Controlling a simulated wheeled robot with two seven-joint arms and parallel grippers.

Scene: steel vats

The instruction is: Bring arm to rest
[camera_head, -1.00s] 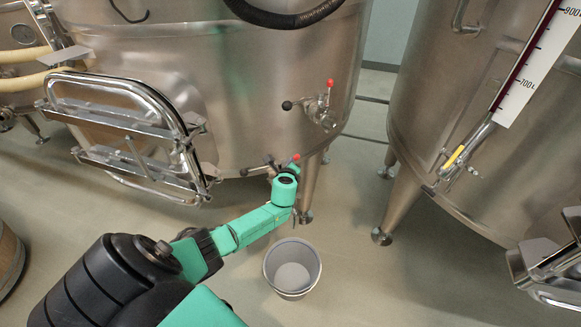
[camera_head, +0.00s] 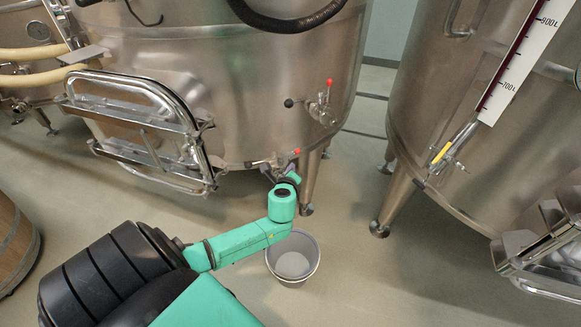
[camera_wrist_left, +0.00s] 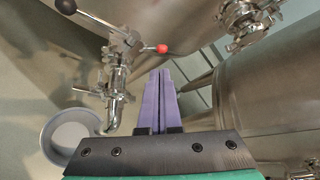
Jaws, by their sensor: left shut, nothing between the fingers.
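My left arm comes in from the lower left of the head view, in green and black. My left gripper (camera_head: 291,172) is at its far end, close to the lower valve of the middle vat; it is small and partly hidden there by the wrist. In the left wrist view its purple fingers (camera_wrist_left: 164,100) are together with nothing between them. The lower valve (camera_wrist_left: 117,70), with a red-tipped and a black-knobbed handle, is just left of the fingers; I cannot tell whether they touch. My right gripper does not show.
A grey bucket (camera_head: 293,258) stands on the floor below the valve. The middle steel vat (camera_head: 235,90) has an open hatch door (camera_head: 135,115) at its left. Another vat (camera_head: 440,120) stands at the right. A wooden barrel (camera_head: 15,245) is at the left edge. Floor is clear right of the bucket.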

